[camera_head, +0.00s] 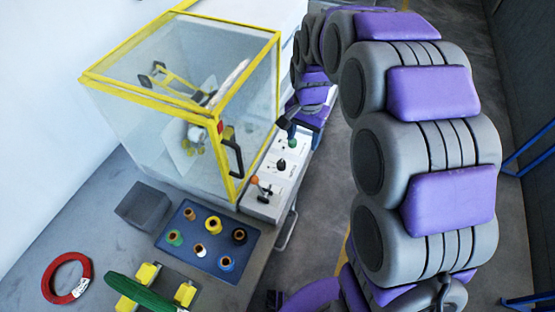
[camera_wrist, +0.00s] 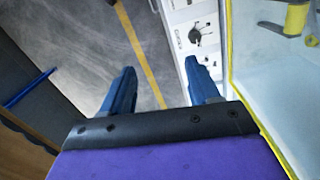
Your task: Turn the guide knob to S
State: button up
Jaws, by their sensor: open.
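A white control panel (camera_head: 273,172) runs along the right side of the glazed machine. A black knob (camera_head: 281,163) sits on its middle section, with dark marks around it that are too small to read. This knob also shows in the wrist view (camera_wrist: 196,38), upper right, ahead of my right finger. I cannot tell for certain that it is the guide knob, or where it points. My gripper (camera_wrist: 160,70) is open and empty, its two blue fingers wide apart over the floor and the panel's edge. In the head view it is near the panel's far end, partly hidden.
An orange-topped lever (camera_head: 256,181) and a green knob (camera_head: 292,144) are also on the panel. The yellow-framed clear enclosure (camera_head: 180,90) stands close beside it. A blue tray (camera_head: 206,254) with several spools, a grey block (camera_head: 143,206) and a red ring (camera_head: 47,283) lie on the table.

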jog(key=w+a+f+m, duration=0.1)
jog(key=w+a+f, duration=0.1)
jog(key=w+f, duration=0.3)
send_over(280, 163)
notch_tip(280, 163, down, 2)
jog(key=shift+m+t, duration=0.3)
jog(key=shift+m, duration=0.1)
jog(key=f, duration=0.3)
jog(key=d+f+b, duration=0.1)
jog(key=f, duration=0.2)
jog(key=d+f+b, duration=0.1)
jog(key=f, duration=0.4)
jog(key=a+f, duration=0.1)
jog(key=f, duration=0.1)
jog(key=a+f+b, duration=0.1)
jog(key=f, duration=0.1)
jog(key=shift+a+f, duration=0.2)
jog(key=shift+f, duration=0.2)
jog(key=shift+d+f, duration=0.2)
jog(key=shift+d, duration=0.05)
jog(key=shift+w+d, duration=0.1)
jog(key=shift+d, duration=0.65)
jog(key=shift+a+f, duration=0.15)
jog(key=shift+a, duration=0.65)
jog(key=c, duration=0.4)
jog(key=shift+c, duration=0.9)
jog(key=shift+d, duration=0.35)
jog(key=shift+c, duration=2.3)
